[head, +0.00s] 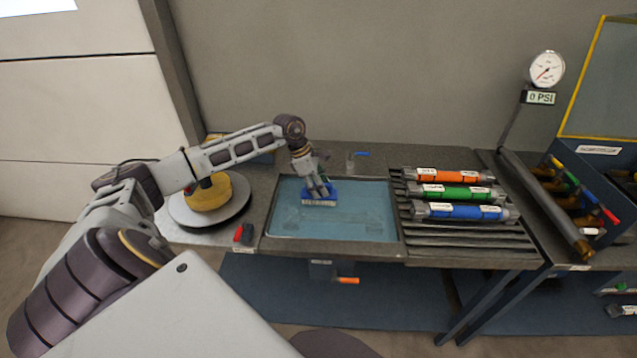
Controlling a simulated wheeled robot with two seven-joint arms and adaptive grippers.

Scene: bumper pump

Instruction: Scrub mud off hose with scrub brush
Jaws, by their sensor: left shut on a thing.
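My left gripper (319,187) is over the water basin (271,223), shut on a blue scrub brush (332,190). The brush's pale bristles face down, at or just above the water; I cannot tell which. Three hose-like cylinders lie side by side on the slatted rack right of the basin: an orange one (455,176) at the back, a green one (476,193) in the middle and a blue one (462,211) in front. Each has grey ends and white labels. I cannot make out mud on them. My right gripper is not in view.
A yellow round item (208,196) sits on a grey disc (176,211) left of the basin. A red-and-dark item (243,235) lies near the front edge. A gauge (546,69) reading 0 PSI stands back right, near an open blue case (605,166). Slats in front of the blue hose are bare.

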